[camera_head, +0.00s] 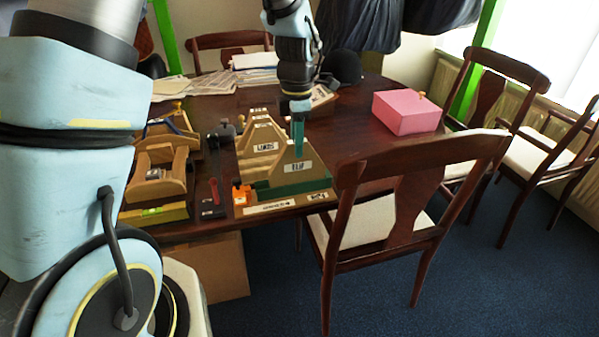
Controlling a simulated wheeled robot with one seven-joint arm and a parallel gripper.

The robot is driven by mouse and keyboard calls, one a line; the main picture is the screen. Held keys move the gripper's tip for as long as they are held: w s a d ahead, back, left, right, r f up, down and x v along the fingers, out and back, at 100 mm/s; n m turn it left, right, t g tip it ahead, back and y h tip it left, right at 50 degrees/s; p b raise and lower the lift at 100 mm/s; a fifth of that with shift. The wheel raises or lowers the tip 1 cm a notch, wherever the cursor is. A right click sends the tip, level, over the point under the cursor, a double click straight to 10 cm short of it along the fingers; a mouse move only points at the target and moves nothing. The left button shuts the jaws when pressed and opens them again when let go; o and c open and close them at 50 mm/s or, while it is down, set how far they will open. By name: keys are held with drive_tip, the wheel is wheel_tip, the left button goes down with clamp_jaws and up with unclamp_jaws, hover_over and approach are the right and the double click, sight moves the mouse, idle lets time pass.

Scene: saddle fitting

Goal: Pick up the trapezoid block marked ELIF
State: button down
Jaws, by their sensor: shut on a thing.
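The trapezoid block marked ELIF (297,172) is a wooden piece with a white label on its front face. It stands upright at the front of a row of similar labelled blocks, at a green base (302,187). My gripper (298,150) points straight down from above and is shut on the top of the ELIF block. The teal fingers hide part of the block's top. Whether the block is clear of the base I cannot tell.
More labelled blocks (266,147) stand behind. A wooden holder (160,172) is at the left, and an orange piece (241,194) sits at the front left. A pink box (405,112) stands at the right. A chair (410,165) backs against the table's front right edge.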

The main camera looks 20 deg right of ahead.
drive_tip(key=shift+r+p, duration=3.2)
drive_tip(key=shift+r, duration=1.05)
